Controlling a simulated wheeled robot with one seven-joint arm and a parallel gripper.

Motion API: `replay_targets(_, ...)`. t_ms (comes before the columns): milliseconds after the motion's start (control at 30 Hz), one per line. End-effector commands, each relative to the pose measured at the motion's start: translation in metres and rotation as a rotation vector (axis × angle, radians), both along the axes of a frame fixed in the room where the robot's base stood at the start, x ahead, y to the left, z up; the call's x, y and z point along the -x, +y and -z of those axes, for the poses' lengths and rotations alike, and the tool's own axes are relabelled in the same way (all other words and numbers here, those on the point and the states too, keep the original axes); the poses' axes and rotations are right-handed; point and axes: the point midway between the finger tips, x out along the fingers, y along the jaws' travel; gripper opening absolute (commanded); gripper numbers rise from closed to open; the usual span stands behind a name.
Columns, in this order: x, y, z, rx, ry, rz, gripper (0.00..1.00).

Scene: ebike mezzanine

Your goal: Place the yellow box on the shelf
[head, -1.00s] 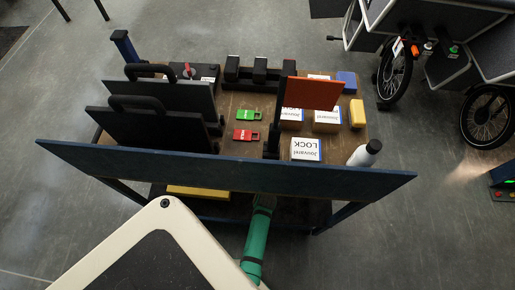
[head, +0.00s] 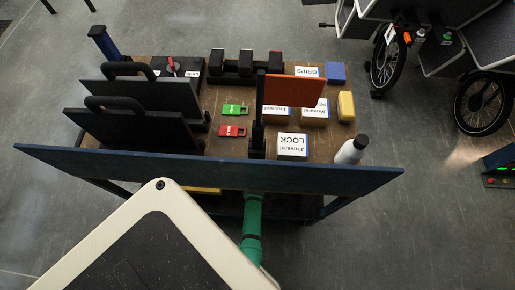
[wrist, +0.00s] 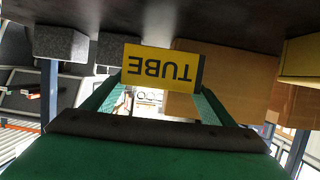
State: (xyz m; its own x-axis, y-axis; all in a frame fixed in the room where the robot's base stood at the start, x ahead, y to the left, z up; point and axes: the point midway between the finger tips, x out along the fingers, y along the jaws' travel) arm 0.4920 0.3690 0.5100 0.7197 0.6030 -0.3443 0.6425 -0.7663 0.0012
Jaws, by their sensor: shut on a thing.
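The yellow box (wrist: 158,66), with the word TUBE upside down on its face, is held between the green fingers of my gripper (wrist: 160,88) in the wrist view. A dark shelf surface (wrist: 235,18) fills the top of that upside-down view. The box is close to it; I cannot tell whether they touch. In the head view my green arm reaches in below the blue panel of the workbench, over the lower shelf (head: 290,207).
On the shelf, grey blocks (wrist: 60,43) stand left of the held box and cardboard boxes (wrist: 225,62) right of it, close by. Another yellow box (head: 345,105) and a white bottle (head: 350,151) stand on the bench top. The blue panel (head: 210,172) edges the bench.

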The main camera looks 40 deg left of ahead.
Motion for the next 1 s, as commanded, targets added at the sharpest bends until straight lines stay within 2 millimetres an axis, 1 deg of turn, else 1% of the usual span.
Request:
replay_targets(167, 0.000, 0.002, 0.009, -0.001, -0.001, -0.003, 0.51)
replay_targets(300, 0.000, 0.001, 0.025, 0.000, 0.000, -0.001, 0.51)
replay_targets(467, 0.000, 0.001, 0.037, -0.001, 0.000, -0.002, 0.51)
replay_targets(867, 0.000, 0.001, 0.040, -0.002, 0.000, -0.001, 0.51)
replay_targets(900, 0.000, 0.001, 0.041, -0.001, 0.001, -0.001, 0.83)
replay_targets(967, 0.000, 0.001, 0.041, -0.001, 0.001, -0.001, 0.97)
replay_targets(1000, 0.000, 0.001, 0.041, -0.001, 0.001, -0.002, 0.97)
